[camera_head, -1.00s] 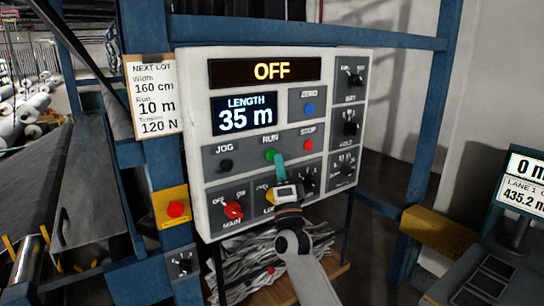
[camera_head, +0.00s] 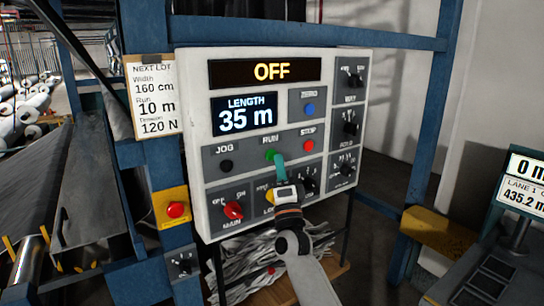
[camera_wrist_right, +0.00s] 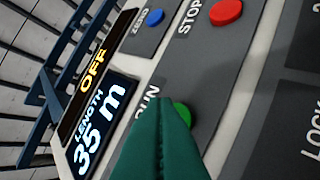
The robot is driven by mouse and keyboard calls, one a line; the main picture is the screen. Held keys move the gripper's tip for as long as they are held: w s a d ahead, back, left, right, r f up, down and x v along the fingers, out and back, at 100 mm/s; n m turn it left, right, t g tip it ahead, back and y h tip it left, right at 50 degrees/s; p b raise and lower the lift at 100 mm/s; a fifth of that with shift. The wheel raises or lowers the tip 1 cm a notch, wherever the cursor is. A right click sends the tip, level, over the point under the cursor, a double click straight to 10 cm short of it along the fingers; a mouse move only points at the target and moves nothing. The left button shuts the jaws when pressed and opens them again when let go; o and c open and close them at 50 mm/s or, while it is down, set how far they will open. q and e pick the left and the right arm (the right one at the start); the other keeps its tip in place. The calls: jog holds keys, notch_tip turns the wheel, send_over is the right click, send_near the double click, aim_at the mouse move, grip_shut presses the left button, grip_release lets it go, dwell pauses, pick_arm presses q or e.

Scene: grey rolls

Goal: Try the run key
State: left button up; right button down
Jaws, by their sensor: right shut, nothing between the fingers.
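The control panel (camera_head: 192,130) is a white box on a blue frame. Its top display (camera_head: 272,71) reads OFF, and the length display (camera_head: 245,115) reads 35 m. The green RUN key (camera_head: 270,154) sits between the black JOG key (camera_head: 226,165) and the red STOP key (camera_head: 308,146). My right gripper (camera_head: 279,161) is shut and empty, its teal fingertips just below the RUN key. In the right wrist view the shut fingers (camera_wrist_right: 165,110) partly cover the green RUN key (camera_wrist_right: 182,114); I cannot tell whether they touch it. My left gripper is not in view.
A red MAIN switch (camera_head: 233,211), a blue ZERO key (camera_head: 309,108) and several black knobs share the panel. A red button on a yellow box (camera_head: 175,209) is at left. A card (camera_head: 155,97) reads NEXT LOT, run 10 m. A yellow block (camera_head: 437,232) stands at right.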

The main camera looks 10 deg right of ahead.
dwell(0.6)
jog(key=shift+w+a+b, duration=0.15)
jog(key=shift+w+b, duration=0.25)
jog(key=shift+w+a+b, duration=0.15)
jog(key=shift+w+b, duration=0.2)
jog(key=shift+b, duration=0.1)
dwell(0.5)
jog(key=shift+s, duration=0.1)
jog(key=shift+s+d+p, duration=0.3)
jog(key=shift+s+p, duration=0.2)
jog(key=shift+s, duration=0.15)
jog(key=s, duration=0.1)
jog(key=s+d+p, duration=0.1)
jog(key=s, duration=0.1)
jog(key=s+p, duration=0.1)
jog(key=shift+s+d, duration=0.35)
